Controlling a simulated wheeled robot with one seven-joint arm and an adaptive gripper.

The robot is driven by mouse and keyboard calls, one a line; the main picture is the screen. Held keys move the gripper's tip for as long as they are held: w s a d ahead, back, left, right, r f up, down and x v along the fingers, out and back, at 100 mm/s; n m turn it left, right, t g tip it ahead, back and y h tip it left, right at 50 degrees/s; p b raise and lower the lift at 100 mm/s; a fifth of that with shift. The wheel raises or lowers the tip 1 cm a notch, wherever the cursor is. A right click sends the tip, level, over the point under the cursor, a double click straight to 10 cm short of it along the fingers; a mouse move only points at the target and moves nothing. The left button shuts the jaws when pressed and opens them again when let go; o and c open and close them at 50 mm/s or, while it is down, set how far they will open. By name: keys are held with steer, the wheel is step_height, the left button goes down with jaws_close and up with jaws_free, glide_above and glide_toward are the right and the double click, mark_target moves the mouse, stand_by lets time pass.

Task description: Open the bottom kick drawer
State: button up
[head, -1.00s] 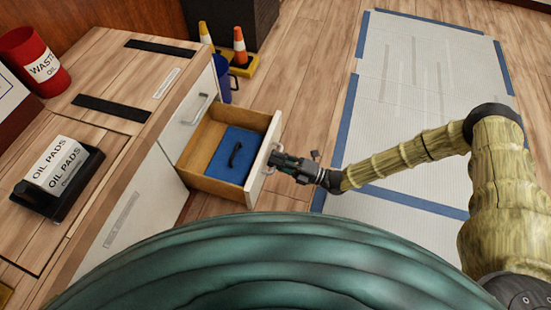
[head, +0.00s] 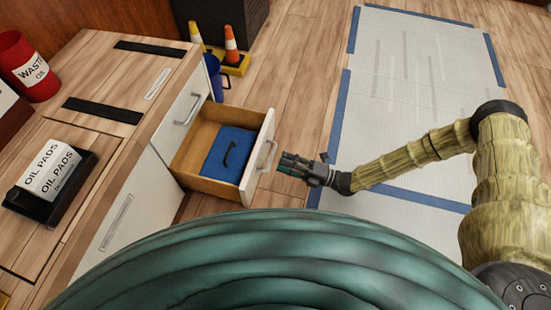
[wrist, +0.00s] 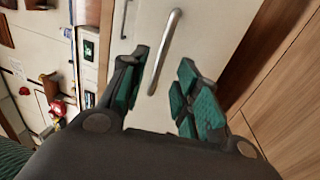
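The bottom kick drawer (head: 205,187) stands pulled out of the cabinet, with its wooden inside showing. A blue case with a dark handle (head: 229,154) lies in it. The drawer's white front carries a metal bar handle (head: 269,157), which also shows in the wrist view (wrist: 165,50). My gripper (head: 281,164) is just to the right of the drawer front. In the wrist view my gripper (wrist: 158,95) has its green-padded fingers spread apart, with the handle ahead between them and nothing held.
The cabinet top (head: 125,75) holds an oil pads box (head: 50,170) in a black tray and a red waste oil can (head: 30,68). Orange cones (head: 231,48) and a blue bucket (head: 213,78) stand behind the drawer. The floor to the right is clear, with a taped white mat (head: 400,110).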

steer(key=v, duration=0.6)
steer(key=shift+d, duration=0.15)
stand_by(0.3)
